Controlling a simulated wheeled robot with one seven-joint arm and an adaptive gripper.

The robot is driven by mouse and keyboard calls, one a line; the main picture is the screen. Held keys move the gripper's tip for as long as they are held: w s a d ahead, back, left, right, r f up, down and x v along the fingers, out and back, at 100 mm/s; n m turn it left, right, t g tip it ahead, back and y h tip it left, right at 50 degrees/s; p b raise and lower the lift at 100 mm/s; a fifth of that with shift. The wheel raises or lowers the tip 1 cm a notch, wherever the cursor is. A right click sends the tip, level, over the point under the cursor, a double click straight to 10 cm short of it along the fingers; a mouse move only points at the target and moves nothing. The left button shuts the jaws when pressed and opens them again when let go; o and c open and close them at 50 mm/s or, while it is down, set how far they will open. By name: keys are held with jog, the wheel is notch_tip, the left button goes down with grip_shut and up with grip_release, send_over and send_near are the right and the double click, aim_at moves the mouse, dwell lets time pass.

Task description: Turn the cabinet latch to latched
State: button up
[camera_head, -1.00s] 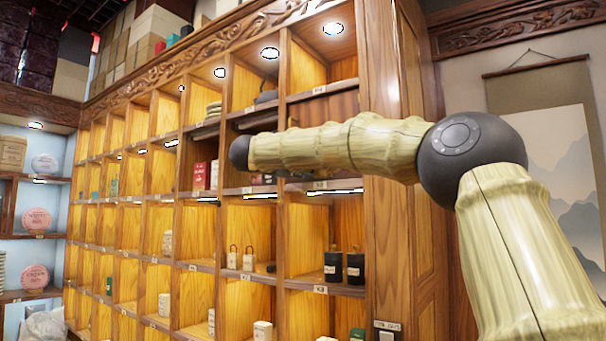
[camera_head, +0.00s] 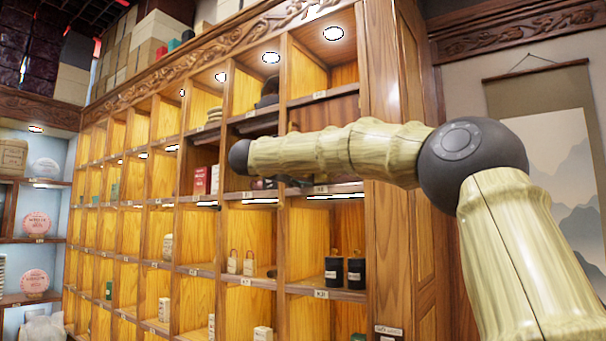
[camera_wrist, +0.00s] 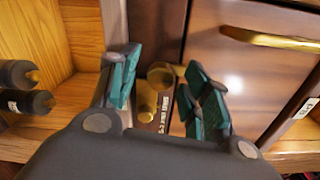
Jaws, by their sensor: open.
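In the wrist view the latch shows as a round brass knob (camera_wrist: 161,75) with a second brass piece (camera_wrist: 146,103) below it, on a dark strip of the cabinet front. A dark plate (camera_wrist: 166,112) with pale lettering lies beside it; I cannot read which setting the latch is at. My gripper (camera_wrist: 162,64) is open, with green-padded fingers on the left and right of the knob. The right finger is very near the knob; I cannot tell whether it touches. In the head view my arm hides the latch and most of the gripper.
A dark cabinet front (camera_wrist: 255,70) with a brass bar handle (camera_wrist: 268,39) is right of the latch. The head view shows dark canisters (camera_head: 356,271) in a lower compartment and a tall wooden side post (camera_head: 388,225).

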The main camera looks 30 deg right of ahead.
jog(key=v, duration=1.1)
jog(key=shift+a, duration=0.3)
jog(key=shift+f, duration=0.1)
